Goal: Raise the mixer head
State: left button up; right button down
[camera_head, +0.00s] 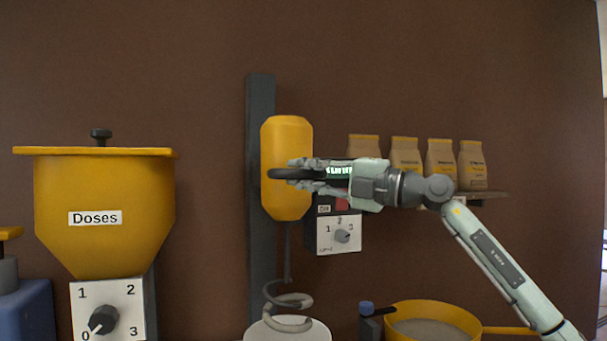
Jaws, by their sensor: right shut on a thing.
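The yellow mixer head (286,138) sits on a dark upright column (262,110) in the middle of the head view. A shaft with a coiled grey whisk (290,302) hangs below it, just over or in a white bucket (262,332); I cannot tell how deep. A dark handle (282,174) crosses the front of the head. My right gripper (308,176) reaches in from the right and is shut on this handle, its fingers partly covering it. My left gripper is not in view.
A control box with a dial (341,236) hangs just below my right gripper. Paper bags (405,153) stand on a shelf (488,195) behind it. A yellow pan (440,310) is at lower right. A yellow doses hopper (105,190) stands at left. The wall above the head is clear.

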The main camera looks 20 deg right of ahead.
jog(key=shift+d+r, duration=0.1)
jog(key=shift+r, duration=0.35)
jog(key=c, duration=1.4)
grip_release()
jog(key=shift+f, duration=0.1)
jog(key=shift+s+f, duration=0.1)
jog(key=shift+v, duration=5.9)
jog(key=shift+s, duration=0.1)
